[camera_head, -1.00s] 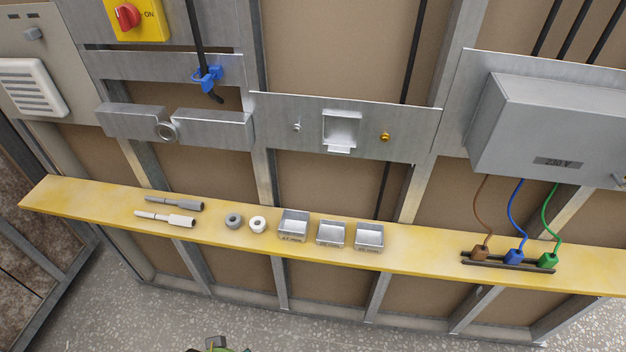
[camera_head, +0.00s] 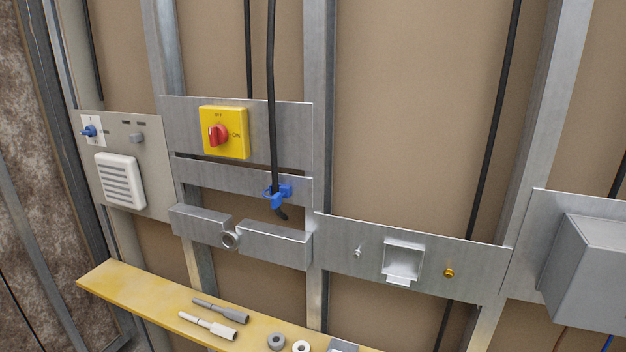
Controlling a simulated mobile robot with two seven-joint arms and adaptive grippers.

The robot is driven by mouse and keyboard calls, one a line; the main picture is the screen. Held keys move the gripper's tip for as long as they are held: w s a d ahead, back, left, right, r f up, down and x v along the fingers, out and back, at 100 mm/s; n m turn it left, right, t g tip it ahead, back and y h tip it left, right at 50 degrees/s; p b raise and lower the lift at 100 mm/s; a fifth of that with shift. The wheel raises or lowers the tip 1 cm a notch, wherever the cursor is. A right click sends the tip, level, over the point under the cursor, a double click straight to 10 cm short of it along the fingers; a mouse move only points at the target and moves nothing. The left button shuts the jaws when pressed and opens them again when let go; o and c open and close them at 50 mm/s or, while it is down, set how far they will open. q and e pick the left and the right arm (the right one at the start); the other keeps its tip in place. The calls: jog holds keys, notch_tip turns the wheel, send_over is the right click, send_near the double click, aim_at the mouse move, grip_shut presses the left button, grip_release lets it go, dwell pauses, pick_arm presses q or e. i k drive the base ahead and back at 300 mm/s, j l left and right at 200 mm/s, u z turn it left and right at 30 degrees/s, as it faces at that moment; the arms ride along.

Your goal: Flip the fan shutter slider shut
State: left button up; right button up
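The white fan vent (camera_head: 120,181) with slanted louvres sits on a grey panel (camera_head: 152,196) at the left of the wall. A blue lever or knob (camera_head: 89,131) on a white plate sits to the left of the slider knob. Neither of my grippers shows in the head view now.
A yellow isolator switch (camera_head: 224,132) with a red knob is right of the fan panel. A blue clip (camera_head: 278,194) holds a black cable. The yellow shelf (camera_head: 130,291) below carries grey tools and rings. A grey box (camera_head: 590,270) juts out at right.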

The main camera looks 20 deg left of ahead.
aim_at(136, 138)
jog(key=u, duration=1.55)
